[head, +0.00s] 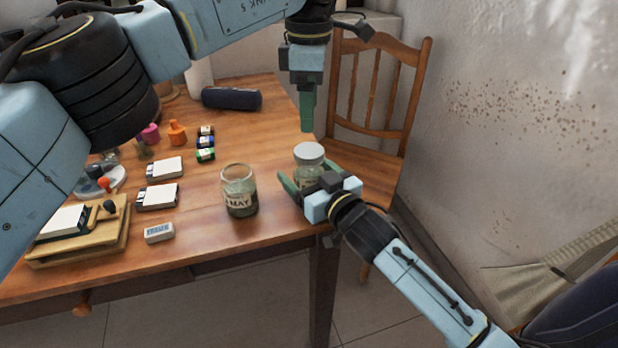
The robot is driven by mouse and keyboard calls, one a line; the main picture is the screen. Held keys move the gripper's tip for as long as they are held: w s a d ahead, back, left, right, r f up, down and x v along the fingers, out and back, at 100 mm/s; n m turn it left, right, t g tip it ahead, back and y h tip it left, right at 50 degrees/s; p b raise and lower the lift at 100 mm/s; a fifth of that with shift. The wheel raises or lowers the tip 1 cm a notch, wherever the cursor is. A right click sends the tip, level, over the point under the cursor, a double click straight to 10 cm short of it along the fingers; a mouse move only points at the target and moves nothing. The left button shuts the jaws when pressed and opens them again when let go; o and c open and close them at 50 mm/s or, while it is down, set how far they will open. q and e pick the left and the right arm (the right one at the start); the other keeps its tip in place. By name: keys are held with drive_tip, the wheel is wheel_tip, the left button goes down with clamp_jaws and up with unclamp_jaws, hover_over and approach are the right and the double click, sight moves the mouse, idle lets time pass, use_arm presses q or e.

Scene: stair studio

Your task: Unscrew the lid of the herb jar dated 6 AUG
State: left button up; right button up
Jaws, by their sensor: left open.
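A glass herb jar (309,169) with a pale grey lid (309,152) stands upright near the table's right edge. Its label is mostly hidden, so I cannot read its date. My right gripper (306,180) has one green finger on each side of this jar's body and appears shut on it. My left gripper (307,128) points straight down just above the lid, open and apart from it. A second glass jar (239,192), with no lid on it and a label reading MAY, stands to the left.
The wooden table (235,150) also holds a dark pencil case (231,98), small ink bottles (205,142), white boxes (164,168), an eraser (159,232) and a wooden stand (80,238). A wooden chair (420,85) is close behind the jar, with the wall to its right.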

sight(309, 150)
clamp_jaws()
use_arm(q)
drive_tip(key=m, duration=0.5)
drive_tip(key=shift+m, duration=0.3)
drive_tip(key=m, duration=0.3)
drive_tip(key=shift+m, duration=0.4)
drive_tip(key=m, duration=0.3)
drive_tip(key=shift+m, duration=0.3)
drive_tip(key=m, duration=0.5)
drive_tip(key=shift+f, duration=4)
drive_tip(key=shift+c, duration=0.3)
